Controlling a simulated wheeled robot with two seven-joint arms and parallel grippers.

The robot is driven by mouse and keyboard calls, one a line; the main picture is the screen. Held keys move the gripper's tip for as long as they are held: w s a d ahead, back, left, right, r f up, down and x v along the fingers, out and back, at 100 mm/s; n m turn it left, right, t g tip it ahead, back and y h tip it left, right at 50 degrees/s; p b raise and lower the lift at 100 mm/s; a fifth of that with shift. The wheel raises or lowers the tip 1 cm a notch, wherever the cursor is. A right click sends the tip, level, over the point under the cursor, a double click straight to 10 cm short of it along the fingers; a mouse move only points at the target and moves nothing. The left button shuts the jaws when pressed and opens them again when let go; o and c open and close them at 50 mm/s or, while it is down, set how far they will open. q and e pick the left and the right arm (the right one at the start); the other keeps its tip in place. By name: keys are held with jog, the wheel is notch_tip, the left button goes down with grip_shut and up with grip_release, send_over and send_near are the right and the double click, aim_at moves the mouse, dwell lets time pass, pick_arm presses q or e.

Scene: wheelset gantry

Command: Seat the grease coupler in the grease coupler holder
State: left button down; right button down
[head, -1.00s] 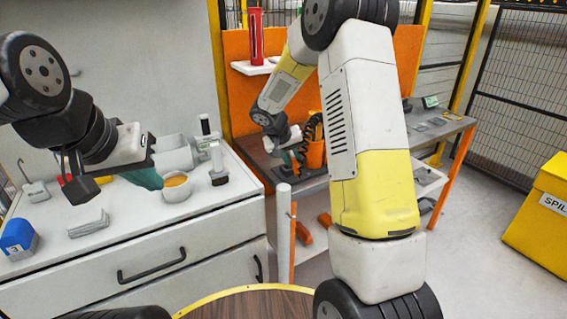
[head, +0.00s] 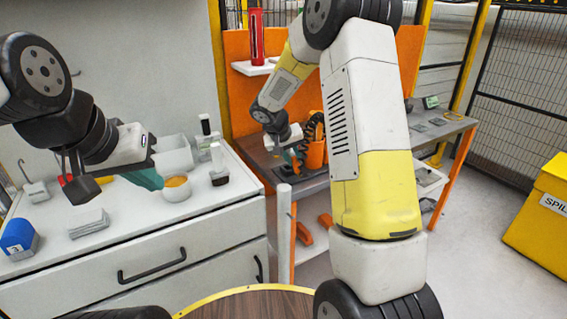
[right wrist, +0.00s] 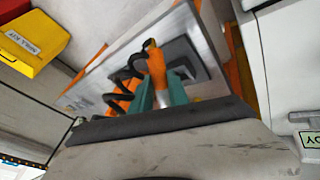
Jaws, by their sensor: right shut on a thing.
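My right gripper (head: 293,158) is at the orange workbench, beside an upright orange cylinder with a black coiled hose (head: 314,150).
The white bowl (head: 177,189) with orange contents, a blue block (head: 18,238) and small bottles stand on the white counter. A red tube (head: 256,36) stands on a shelf of the orange back panel. A yellow spill bin (head: 540,215) is at the right.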

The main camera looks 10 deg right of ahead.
jog(key=shift+f, duration=2.55)
jog(key=shift+f, duration=0.1)
jog(key=shift+f, duration=0.15)
jog(key=c, duration=1.3)
grip_release()
jog(key=shift+o, duration=0.2)
